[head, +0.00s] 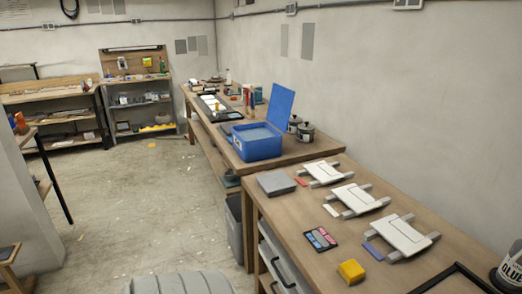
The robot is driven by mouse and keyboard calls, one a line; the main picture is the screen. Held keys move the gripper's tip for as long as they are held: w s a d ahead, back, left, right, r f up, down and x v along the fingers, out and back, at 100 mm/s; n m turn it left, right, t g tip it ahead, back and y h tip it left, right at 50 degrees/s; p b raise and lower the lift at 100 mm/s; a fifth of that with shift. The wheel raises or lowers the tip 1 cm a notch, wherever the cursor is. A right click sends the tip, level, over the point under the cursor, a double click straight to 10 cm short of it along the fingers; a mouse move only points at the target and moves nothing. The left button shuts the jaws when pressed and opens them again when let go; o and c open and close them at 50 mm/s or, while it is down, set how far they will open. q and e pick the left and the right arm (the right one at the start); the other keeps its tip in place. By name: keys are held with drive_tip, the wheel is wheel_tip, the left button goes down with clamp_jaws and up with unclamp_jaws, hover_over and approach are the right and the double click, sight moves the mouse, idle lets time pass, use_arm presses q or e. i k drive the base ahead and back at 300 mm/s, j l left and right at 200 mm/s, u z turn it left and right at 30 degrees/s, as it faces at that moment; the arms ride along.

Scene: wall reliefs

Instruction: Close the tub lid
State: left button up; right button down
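A blue tub (257,147) stands on the long wooden bench along the right wall, near the bench's front corner. Its blue lid (280,107) stands upright, open, at the tub's right side. The tub's inside shows lighter blue, and I cannot make out what it holds. Neither of my grippers is in view.
Two dark pots (306,132) stand just right of the tub. A nearer wooden table (285,225) holds white reliefs (357,198), a grey block (276,183) and a yellow block (351,271). A grey bin (235,220) stands below. The concrete floor (140,195) at left is mostly clear.

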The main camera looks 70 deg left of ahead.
sight(281, 103)
drive_tip(key=u, duration=2.15)
drive_tip(key=i+j, duration=0.5)
drive_tip(key=j, duration=0.15)
drive_tip(key=i+j, duration=0.55)
